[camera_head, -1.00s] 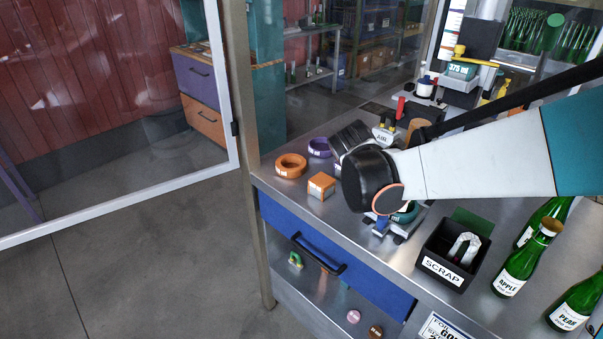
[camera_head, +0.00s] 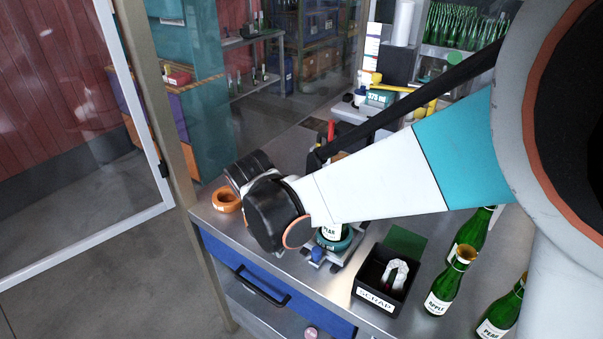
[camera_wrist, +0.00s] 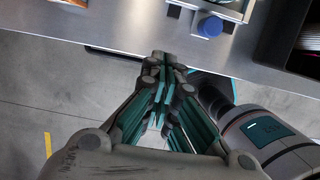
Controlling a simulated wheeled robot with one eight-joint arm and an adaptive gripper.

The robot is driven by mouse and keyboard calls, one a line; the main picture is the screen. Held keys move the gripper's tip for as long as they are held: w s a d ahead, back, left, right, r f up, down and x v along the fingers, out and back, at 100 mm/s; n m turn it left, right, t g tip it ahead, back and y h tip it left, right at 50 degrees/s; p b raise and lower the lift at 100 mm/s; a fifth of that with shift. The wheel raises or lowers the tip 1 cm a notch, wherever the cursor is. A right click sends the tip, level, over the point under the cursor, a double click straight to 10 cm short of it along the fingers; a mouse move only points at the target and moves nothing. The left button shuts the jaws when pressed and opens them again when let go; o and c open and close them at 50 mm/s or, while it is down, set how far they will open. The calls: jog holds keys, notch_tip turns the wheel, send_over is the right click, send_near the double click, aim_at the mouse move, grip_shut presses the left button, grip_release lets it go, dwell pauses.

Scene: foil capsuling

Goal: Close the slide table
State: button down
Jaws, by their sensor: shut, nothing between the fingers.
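The slide table (camera_head: 345,252) is a small metal fixture near the bench's front edge, with a blue knob (camera_head: 317,254) at its front. A green PEAR bottle (camera_head: 332,231) stands in its teal ring, partly hidden by my arm. The wrist view shows the slide table's near part (camera_wrist: 232,8) and the blue knob (camera_wrist: 210,26) at top. My gripper (camera_wrist: 162,57) is shut and empty there, its tips by the bench's front edge, left of and nearer than the knob, apart from it. In the head view my arm hides the gripper. How far the slide is out I cannot tell.
An orange ring (camera_head: 227,200) lies at the bench's left. The blue drawer (camera_head: 225,262) with a black handle is below the bench top.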

jog(key=b+x, duration=0.4)
jog(key=x, duration=0.4)
jog(key=shift+a+b, duration=0.1)
jog(key=shift+b, duration=0.25)
jog(key=w, duration=0.1)
jog(key=w+d, duration=0.1)
jog(key=shift+w+d+f, duration=0.1)
jog(key=shift+w+d, duration=0.2)
jog(key=shift+d, duration=0.05)
jog(key=shift+w+d, duration=0.3)
jog(key=shift+w, duration=0.2)
jog(key=w+d, duration=0.3)
jog(key=w, duration=0.2)
jog(key=w+d, duration=0.4)
jog(key=w, duration=0.2)
jog(key=w+d, duration=0.4)
jog(key=w, duration=0.2)
jog(key=shift+w+d, duration=0.15)
jog(key=shift+d, duration=0.1)
